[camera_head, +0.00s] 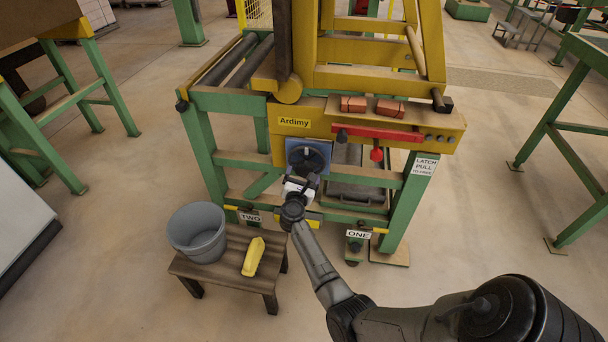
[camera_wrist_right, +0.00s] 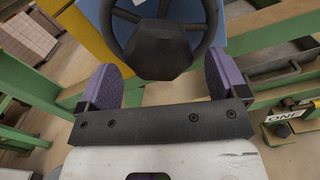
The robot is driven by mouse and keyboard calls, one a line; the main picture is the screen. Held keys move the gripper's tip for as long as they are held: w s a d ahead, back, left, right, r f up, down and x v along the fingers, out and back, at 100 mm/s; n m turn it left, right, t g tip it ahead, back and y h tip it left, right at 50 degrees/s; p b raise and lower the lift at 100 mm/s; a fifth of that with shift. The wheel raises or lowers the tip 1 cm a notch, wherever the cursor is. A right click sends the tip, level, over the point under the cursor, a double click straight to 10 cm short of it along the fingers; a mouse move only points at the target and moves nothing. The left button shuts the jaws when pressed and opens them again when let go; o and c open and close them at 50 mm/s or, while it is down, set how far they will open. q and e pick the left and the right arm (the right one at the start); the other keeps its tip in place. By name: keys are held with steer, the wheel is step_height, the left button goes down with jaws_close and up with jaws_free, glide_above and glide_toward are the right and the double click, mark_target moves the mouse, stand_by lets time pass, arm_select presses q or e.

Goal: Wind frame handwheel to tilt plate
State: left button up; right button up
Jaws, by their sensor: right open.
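The handwheel is a dark spoked wheel on a blue square plate (camera_head: 314,150), on the front of the yellow frame (camera_head: 436,122). In the right wrist view its dark hub (camera_wrist_right: 158,50) and rim fill the top middle. My right gripper (camera_head: 301,183) is just in front of the wheel in the head view. In the wrist view the right gripper (camera_wrist_right: 163,84) is open, with one purple-padded finger on each side of the hub. A gap shows between pads and hub; whether the tips reach past its face I cannot tell. I cannot identify the tilt plate. My left gripper is not in view.
A red bar (camera_head: 378,134) with a red knob and two orange-red bricks (camera_head: 354,104) are right of the wheel. A wooden bench (camera_head: 222,272) holds a grey bucket (camera_head: 198,234) and a yellow object (camera_head: 253,256) at lower left.

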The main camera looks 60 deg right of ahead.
steer(key=shift+b+x, duration=0.35)
steer(key=shift+x, duration=1.05)
steer(key=c, duration=0.9)
steer(key=shift+c, duration=0.2)
